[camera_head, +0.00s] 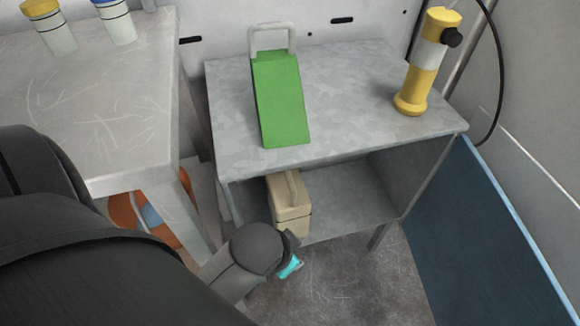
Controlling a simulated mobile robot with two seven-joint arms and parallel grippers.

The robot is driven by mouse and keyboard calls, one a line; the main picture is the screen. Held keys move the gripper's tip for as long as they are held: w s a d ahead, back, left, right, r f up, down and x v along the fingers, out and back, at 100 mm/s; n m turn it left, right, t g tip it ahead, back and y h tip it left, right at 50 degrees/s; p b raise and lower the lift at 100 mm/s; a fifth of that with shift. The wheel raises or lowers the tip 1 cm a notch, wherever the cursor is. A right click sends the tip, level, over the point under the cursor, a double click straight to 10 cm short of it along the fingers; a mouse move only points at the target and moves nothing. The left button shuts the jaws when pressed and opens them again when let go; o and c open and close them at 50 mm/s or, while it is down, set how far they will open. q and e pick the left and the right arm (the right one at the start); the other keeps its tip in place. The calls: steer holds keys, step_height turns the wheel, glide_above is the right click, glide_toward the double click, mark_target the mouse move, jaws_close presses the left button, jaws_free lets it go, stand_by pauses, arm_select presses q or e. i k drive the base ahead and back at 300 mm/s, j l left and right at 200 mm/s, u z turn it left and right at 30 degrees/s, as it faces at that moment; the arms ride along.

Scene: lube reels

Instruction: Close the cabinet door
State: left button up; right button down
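The grey metal cabinet (338,150) stands in the middle with its front open and its shelf exposed. A blue panel (480,230), which looks like its door swung wide open, extends from the cabinet's right front edge toward the lower right. My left arm comes in from the left. Its end, with a cyan part (290,267), is low in front of the cabinet's left side, well away from the blue panel. Its fingers cannot be made out, so open or shut does not show. My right gripper is not in view.
A beige box (289,205) with a handle is inside the cabinet. A green wedge-shaped can (281,100) and a yellow lamp-like cylinder (427,62) stand on top. A scratched table (110,110) with bottles is at left. The floor (350,280) before the cabinet looks clear.

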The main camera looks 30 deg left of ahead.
mark_target(477, 263)
steer(key=k+l, duration=0.15)
steer(key=l, duration=0.25)
steer(key=k+l+z, duration=0.15)
steer(key=l, duration=0.2)
steer(key=k+l, duration=0.1)
steer(key=l, duration=0.3)
steer(key=z, duration=0.05)
